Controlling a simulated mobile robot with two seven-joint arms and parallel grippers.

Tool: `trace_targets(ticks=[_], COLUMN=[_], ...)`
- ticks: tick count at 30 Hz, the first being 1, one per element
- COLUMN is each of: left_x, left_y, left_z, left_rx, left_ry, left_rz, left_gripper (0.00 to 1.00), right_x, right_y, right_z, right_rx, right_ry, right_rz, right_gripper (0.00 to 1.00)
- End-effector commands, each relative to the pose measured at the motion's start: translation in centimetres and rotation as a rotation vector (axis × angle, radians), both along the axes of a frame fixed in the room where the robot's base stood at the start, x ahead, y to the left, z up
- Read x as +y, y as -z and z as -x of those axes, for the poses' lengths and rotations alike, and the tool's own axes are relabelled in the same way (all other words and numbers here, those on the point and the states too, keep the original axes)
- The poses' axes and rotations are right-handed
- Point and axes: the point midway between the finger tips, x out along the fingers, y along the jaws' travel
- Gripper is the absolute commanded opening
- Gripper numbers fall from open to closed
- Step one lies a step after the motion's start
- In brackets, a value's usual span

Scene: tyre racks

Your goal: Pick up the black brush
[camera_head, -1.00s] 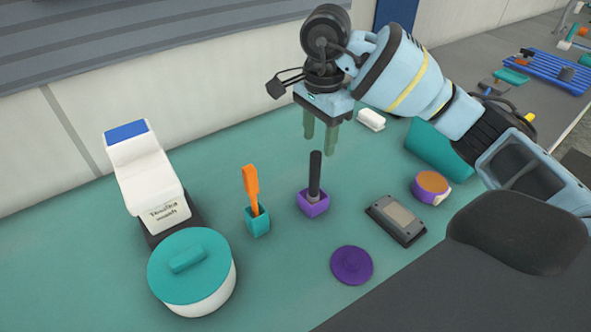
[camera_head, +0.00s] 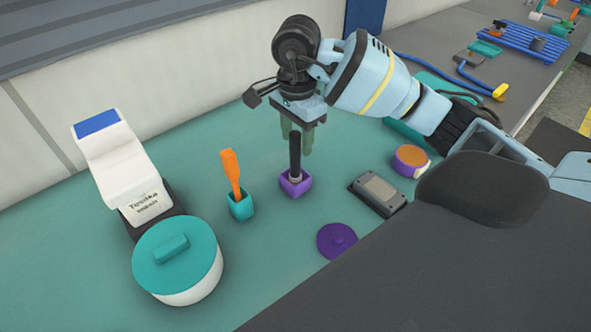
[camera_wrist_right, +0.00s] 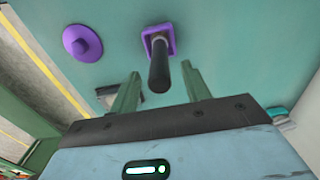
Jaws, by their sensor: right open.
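The black brush (camera_head: 295,158) stands upright in a small purple holder (camera_head: 296,183) on the teal table. My right gripper (camera_head: 296,138) is open above and behind the brush's top, its greenish fingers partly hidden behind the handle. In the right wrist view, the brush (camera_wrist_right: 159,66) points toward the camera from the purple holder (camera_wrist_right: 158,38). It shows between the open fingers of my right gripper (camera_wrist_right: 160,80), with a gap to each finger. My left gripper is not in view.
An orange tool (camera_head: 230,172) stands in a teal holder (camera_head: 240,207) left of the brush. A purple lid (camera_head: 337,240), a grey device (camera_head: 377,192) and an orange-topped tub (camera_head: 410,161) lie to the right.

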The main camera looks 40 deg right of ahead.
Motion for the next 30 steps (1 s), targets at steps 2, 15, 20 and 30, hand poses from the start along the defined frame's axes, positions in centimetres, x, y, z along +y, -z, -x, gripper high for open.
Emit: trace_targets(ticks=[2,15,20,30], left_x=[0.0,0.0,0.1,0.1], left_y=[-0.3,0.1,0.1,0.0], left_z=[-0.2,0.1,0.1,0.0], left_rx=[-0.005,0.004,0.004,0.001], left_ry=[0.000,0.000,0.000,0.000], left_rz=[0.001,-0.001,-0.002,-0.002], left_gripper=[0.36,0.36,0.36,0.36], right_x=[0.0,0.0,0.0,0.0], right_y=[0.9,2.1,2.1,2.1], right_z=[0.1,0.0,0.0,0.0], right_rx=[-0.001,-0.003,-0.003,-0.004], right_ry=[0.000,0.000,0.000,0.000], right_rz=[0.000,0.000,0.000,0.000], right_gripper=[0.47,0.41,0.20,0.00])
